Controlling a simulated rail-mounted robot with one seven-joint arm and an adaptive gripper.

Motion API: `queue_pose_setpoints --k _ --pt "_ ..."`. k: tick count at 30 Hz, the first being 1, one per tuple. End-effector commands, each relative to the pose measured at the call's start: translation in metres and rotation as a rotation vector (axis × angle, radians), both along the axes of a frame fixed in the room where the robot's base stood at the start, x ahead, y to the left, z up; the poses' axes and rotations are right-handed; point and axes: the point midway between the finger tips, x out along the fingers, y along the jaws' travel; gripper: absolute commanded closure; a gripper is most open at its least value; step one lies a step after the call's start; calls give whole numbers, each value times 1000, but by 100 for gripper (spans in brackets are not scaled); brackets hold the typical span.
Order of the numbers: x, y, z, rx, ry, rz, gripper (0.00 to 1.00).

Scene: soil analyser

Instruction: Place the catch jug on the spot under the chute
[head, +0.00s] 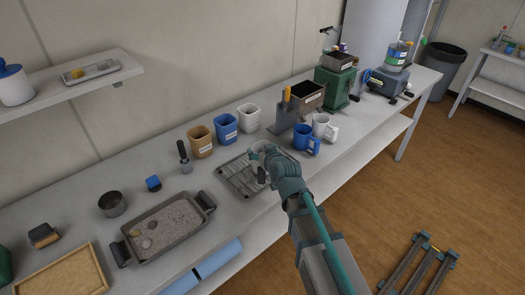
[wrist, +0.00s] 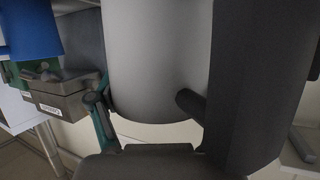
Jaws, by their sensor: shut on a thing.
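The catch jug (head: 258,151) is a pale grey vessel held in my gripper (head: 266,162) above or at the wire drying rack (head: 232,178); I cannot tell if it touches the rack. In the wrist view the jug's smooth pale body (wrist: 155,60) fills the middle, with a dark grey upright part close to the camera on the right. A teal finger part shows beside it at lower left. My gripper hides much of the jug in the head view. A grey machine with a dark hopper (head: 306,96) stands further along the bench; its chute and the spot under it are not clearly visible.
A blue mug (head: 304,138) and a white mug (head: 322,128) stand right of the rack, before the hopper machine. Tan (head: 200,140), blue (head: 225,128) and white (head: 249,117) containers stand behind. A green machine (head: 334,84) is further right. A soil tray (head: 164,230) lies left.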

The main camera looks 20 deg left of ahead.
Motion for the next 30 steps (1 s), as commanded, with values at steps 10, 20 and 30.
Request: queue_pose_setpoints --k 10,20,30 --pt "0 0 -10 0 -1 0 86" --pt "0 0 -13 -1 -1 0 5" --pt "0 0 -13 0 0 0 0"
